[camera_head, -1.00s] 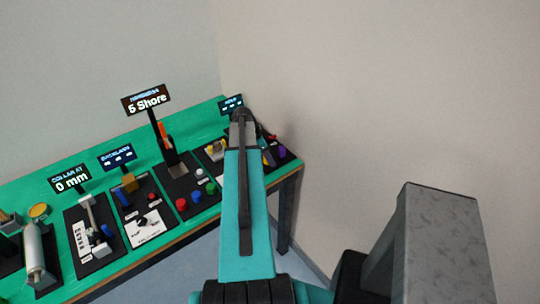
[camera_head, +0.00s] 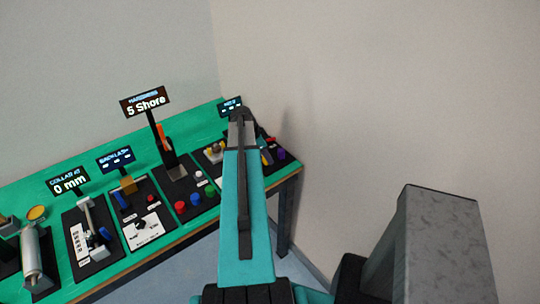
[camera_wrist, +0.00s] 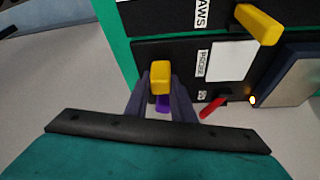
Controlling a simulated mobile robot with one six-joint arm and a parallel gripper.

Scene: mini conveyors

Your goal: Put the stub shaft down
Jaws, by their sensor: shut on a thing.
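In the wrist view my gripper (camera_wrist: 158,92) has its two dark fingers closed in around a short yellow piece (camera_wrist: 160,77), which appears to be the stub shaft. A bit of purple (camera_wrist: 162,103) shows between the fingers just below it; I cannot tell whether it belongs to the held piece. The black panel with the white label lies just beyond and to the right of the fingertips. Whether the piece touches anything below is not clear. In the head view my arm reaches to the far right end of the bench and hides the fingertips.
The green bench (camera_head: 205,220) carries several black stations with signs, such as the 5 Shore display (camera_head: 146,104). In the wrist view another yellow piece (camera_wrist: 257,25), a red piece (camera_wrist: 212,108) and a grey plate (camera_wrist: 294,76) lie to the right. A wall stands close on the right.

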